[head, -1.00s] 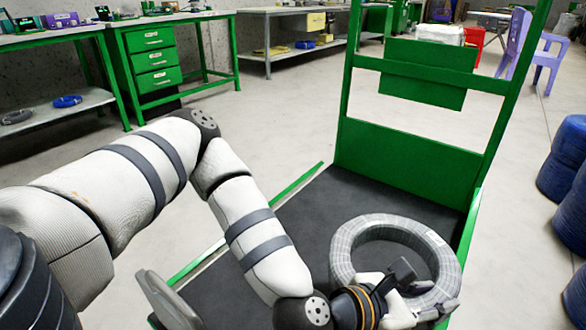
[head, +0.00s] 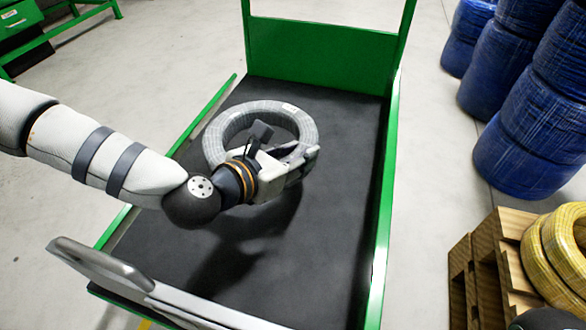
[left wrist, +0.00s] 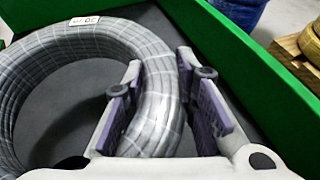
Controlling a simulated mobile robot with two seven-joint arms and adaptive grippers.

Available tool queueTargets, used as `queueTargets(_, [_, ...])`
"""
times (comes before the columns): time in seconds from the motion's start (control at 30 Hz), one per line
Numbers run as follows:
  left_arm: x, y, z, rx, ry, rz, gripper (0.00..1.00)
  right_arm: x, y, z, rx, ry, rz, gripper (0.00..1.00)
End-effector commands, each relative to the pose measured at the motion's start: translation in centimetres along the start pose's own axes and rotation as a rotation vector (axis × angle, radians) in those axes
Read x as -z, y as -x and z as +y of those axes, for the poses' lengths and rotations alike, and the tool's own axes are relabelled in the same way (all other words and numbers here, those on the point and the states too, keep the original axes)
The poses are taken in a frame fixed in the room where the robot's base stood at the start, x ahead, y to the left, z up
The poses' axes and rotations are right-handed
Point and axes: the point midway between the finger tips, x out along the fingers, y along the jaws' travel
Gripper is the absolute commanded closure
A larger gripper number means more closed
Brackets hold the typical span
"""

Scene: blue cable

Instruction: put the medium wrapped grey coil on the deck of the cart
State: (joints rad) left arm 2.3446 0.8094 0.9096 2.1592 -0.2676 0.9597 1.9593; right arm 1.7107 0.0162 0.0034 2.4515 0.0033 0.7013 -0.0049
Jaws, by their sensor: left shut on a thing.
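The wrapped grey coil (head: 214,142) is over the dark deck (head: 310,255) of the green cart, towards its back panel. It lies roughly flat, with a small white label on its far side. My left gripper (head: 300,160) is shut on the near right part of the coil's ring. In the left wrist view, the coil (left wrist: 158,105) passes between the two purple-padded fingers (left wrist: 170,105). A dark shadow falls on the deck below the arm and coil. I cannot tell for sure whether the coil touches the deck.
The cart's green back panel (head: 320,50) stands behind the coil, and low green rails edge the deck. The near and right deck is clear. Blue coil stacks (head: 530,145) and a wooden pallet (head: 490,260) with yellow coils (head: 552,265) stand right of the cart.

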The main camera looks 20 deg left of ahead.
Motion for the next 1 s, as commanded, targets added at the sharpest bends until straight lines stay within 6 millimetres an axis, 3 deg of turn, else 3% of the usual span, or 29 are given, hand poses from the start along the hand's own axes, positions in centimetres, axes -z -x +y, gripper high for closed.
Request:
queueTargets(0.1, [1.7,-2.4,1.3,-0.002,-0.003,-0.001,1.00,0.5,-1.1,0.1,-0.002,0.002,-0.028,0.60])
queueTargets(0.3, [3.2,-4.7,2.7,-0.002,-0.004,-0.004,1.00,0.7,-2.1,0.1,-0.003,0.006,-0.054,0.60])
queueTargets(0.53, [4.2,-6.2,3.5,-0.001,-0.005,-0.005,1.00,0.8,-2.6,0.2,-0.004,0.007,-0.071,0.60])
queueTargets(0.7, [6.9,-7.2,3.4,0.000,-0.004,-0.003,1.00,1.4,-3.4,0.1,-0.004,0.010,-0.083,0.60])
queueTargets(1.0, [6.8,-7.2,3.4,-0.001,-0.004,-0.007,1.00,1.4,-3.4,0.1,-0.004,0.011,-0.082,0.60])
